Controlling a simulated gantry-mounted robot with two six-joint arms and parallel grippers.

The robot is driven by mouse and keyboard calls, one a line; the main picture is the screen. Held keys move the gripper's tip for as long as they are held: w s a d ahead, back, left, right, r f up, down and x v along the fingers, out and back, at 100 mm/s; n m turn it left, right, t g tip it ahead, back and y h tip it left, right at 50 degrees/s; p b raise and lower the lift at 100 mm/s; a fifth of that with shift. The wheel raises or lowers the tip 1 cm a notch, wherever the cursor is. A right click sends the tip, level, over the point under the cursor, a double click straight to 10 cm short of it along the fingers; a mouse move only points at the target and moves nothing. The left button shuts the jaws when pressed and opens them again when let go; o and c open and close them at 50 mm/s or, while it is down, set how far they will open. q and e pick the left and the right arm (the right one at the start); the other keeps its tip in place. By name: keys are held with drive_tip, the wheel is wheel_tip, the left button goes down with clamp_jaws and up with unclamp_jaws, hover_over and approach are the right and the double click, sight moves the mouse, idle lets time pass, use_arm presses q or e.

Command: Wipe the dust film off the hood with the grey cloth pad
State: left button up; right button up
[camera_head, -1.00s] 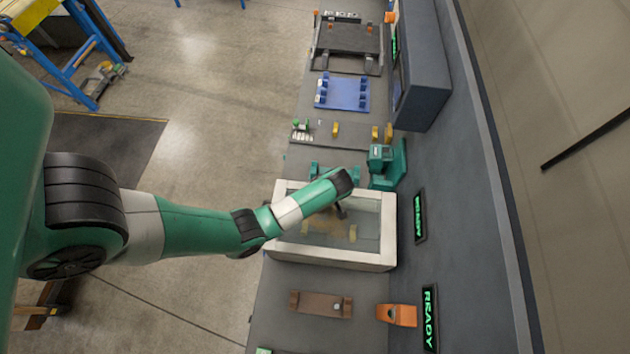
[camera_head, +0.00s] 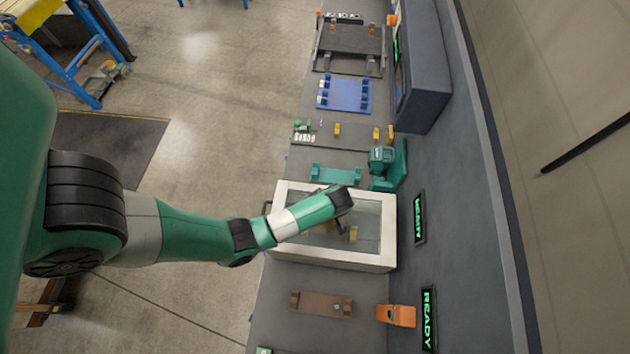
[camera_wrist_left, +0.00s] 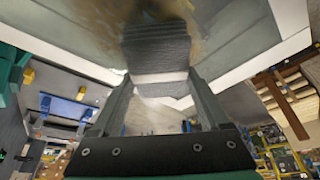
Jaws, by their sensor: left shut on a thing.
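The hood (camera_head: 335,257) is a pale-framed box with a clear pane, on the bench in the head view. Its pale rim (camera_wrist_left: 268,58) and pane fill the top of the left wrist view. A brownish dust film (camera_wrist_left: 200,18) shows on the pane around the pad. The grey cloth pad (camera_wrist_left: 158,50) is a ribbed dark block. My left gripper (camera_wrist_left: 160,78) is shut on it, with the pad at the pane; whether they touch I cannot tell. In the head view my wrist hides the pad and part of the film. My right gripper is not in view.
A teal machine (camera_head: 385,165) stands close behind the hood, beside a teal cradle (camera_head: 336,173). A brown tray (camera_head: 320,304) and an orange block (camera_head: 396,315) lie in front. A blue rack (camera_head: 344,94) is farther back. A dark wall panel with green displays borders the right.

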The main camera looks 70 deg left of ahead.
sight(310, 236)
use_arm(q)
drive_tip(key=shift+s+d+f, duration=0.1)
drive_tip(key=shift+s+d, duration=0.55)
drive_tip(key=shift+d, duration=0.7)
drive_tip(key=shift+s+d+f, duration=0.1)
drive_tip(key=shift+s+d, duration=0.5)
drive_tip(key=shift+d, duration=0.75)
drive_tip(key=shift+s+d, duration=0.65)
drive_tip(key=shift+d, duration=0.7)
drive_tip(key=shift+w, duration=0.1)
drive_tip(key=shift+w+d, duration=0.35)
drive_tip(key=shift+w, duration=0.3)
drive_tip(key=shift+w+d, duration=0.35)
drive_tip(key=shift+w, duration=0.3)
drive_tip(key=shift+w+a+r, duration=0.1)
drive_tip(key=shift+w+a, duration=0.25)
drive_tip(key=shift+a, duration=0.4)
drive_tip(key=shift+w+a+r, duration=0.1)
drive_tip(key=shift+w+a, duration=0.25)
drive_tip(key=shift+a, duration=0.4)
drive_tip(key=shift+w+a+f, duration=0.1)
drive_tip(key=shift+w+a, duration=0.25)
drive_tip(key=shift+a, duration=0.4)
drive_tip(key=shift+w+a+f, duration=0.1)
drive_tip(key=shift+w+a, duration=0.2)
drive_tip(key=shift+a, duration=0.4)
